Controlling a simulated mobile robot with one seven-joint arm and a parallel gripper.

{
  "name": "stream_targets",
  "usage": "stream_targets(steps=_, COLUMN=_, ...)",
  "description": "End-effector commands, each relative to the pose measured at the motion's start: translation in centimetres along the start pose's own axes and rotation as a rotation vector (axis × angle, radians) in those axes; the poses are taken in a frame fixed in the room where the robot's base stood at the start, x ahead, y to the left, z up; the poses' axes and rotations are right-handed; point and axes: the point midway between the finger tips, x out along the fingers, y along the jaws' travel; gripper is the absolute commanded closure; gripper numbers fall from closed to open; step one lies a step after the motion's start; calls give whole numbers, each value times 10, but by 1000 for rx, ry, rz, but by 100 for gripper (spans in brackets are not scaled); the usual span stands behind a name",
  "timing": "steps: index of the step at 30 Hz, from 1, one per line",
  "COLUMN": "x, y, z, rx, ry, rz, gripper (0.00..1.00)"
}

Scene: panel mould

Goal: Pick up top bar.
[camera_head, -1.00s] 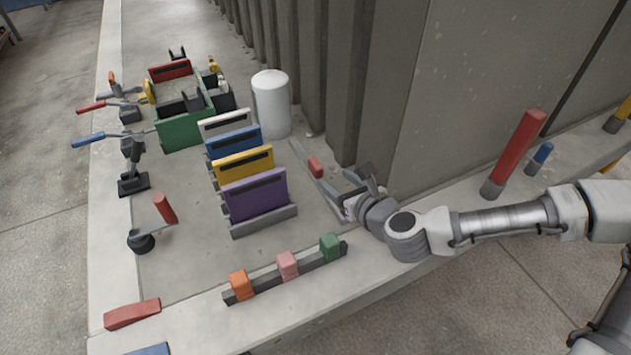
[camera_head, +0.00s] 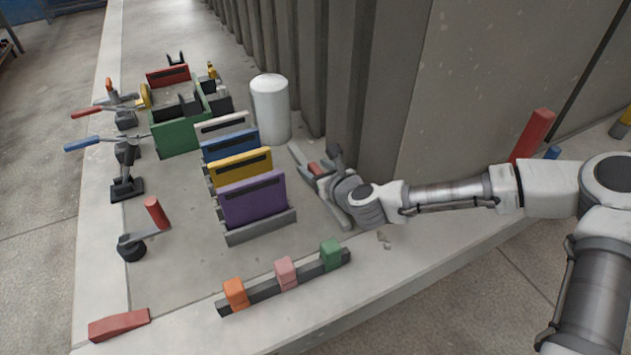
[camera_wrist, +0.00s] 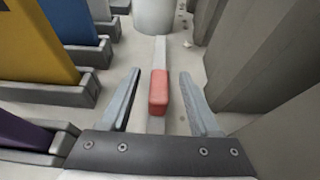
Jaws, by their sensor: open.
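The top bar (camera_head: 336,205) is a long thin grey bar lying on the slab between the row of coloured panels and the grey wall. It carries a red block (camera_head: 316,169) as a grip. The wrist view shows the bar (camera_wrist: 159,52) running lengthwise with the red block (camera_wrist: 158,92) near its middle. My gripper (camera_head: 322,168) is open, with one finger on each side of the red block. In the wrist view the fingers (camera_wrist: 157,100) stand apart from the block, with clear gaps on both sides. The bar's near part is hidden behind my gripper.
A purple panel (camera_head: 253,202) and several others stand in slots to the left. A white cylinder (camera_head: 270,110) stands beyond the bar. The grey ribbed wall (camera_head: 345,90) rises close on the right. A rack with coloured blocks (camera_head: 262,291) lies in front.

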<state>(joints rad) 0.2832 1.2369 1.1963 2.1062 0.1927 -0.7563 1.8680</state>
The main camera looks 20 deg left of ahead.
Motion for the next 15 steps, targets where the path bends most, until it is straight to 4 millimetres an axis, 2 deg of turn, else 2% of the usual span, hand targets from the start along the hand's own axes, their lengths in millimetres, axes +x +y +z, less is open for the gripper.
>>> stream_targets(steps=5, x=0, y=0, z=0, rx=0, ry=1, rz=1, gripper=38)
stream_targets(steps=15, x=0, y=0, z=0, rx=0, ry=1, rz=1, gripper=97)
